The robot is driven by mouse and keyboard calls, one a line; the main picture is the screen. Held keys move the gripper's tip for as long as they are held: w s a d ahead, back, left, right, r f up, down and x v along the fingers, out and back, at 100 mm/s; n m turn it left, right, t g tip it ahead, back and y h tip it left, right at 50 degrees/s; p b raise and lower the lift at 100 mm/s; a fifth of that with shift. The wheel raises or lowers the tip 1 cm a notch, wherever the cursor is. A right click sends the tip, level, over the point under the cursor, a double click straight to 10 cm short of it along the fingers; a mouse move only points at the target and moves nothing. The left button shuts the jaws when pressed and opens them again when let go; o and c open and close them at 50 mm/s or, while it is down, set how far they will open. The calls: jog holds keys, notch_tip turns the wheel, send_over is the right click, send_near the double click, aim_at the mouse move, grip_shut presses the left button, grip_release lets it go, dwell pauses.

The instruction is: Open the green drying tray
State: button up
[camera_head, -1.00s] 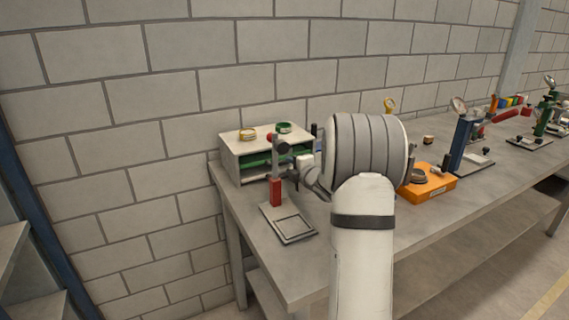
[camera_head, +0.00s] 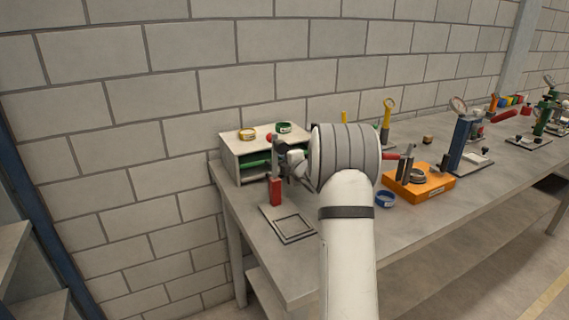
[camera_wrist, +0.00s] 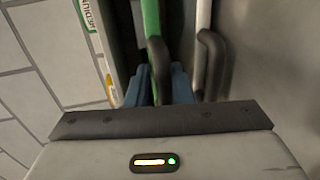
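The green drying tray (camera_wrist: 151,18) shows in the wrist view as a narrow green front with a dark bar handle (camera_wrist: 156,52). In the head view the tray (camera_head: 256,163) is a green strip in the front of a light grey cabinet, partly hidden by a stand and my arm. My gripper (camera_wrist: 160,88) has its blue fingertips one on each side of the dark handle. The gap between the fingers is about as wide as the handle. I cannot tell whether they press on it. In the head view my fingertips are hidden.
A white front with another dark handle (camera_wrist: 208,55) lies close to the right in the wrist view. A stand with a red block (camera_head: 276,190) stands before the cabinet (camera_head: 229,165). Rolls of tape lie on top.

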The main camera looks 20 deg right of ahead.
jog(key=shift+f, duration=0.2)
grip_shut()
jog(key=shift+s+f, duration=0.15)
jog(key=shift+s+b, duration=0.25)
jog(key=shift+b, duration=0.1)
jog(key=b+v, duration=0.1)
jog(key=v, duration=0.3)
jog(key=f+b+v, duration=0.1)
jog(key=b+v, duration=0.1)
jog(key=v, duration=0.2)
jog(key=f+b+v, duration=0.1)
jog(key=b+v, duration=0.1)
jog(key=v, duration=0.2)
jog(key=shift+s+f, duration=0.25)
jog(key=shift+f, duration=0.05)
jog(key=shift+o, duration=2.2)
grip_release()
jog(key=shift+w, duration=0.1)
jog(key=shift+r, duration=0.2)
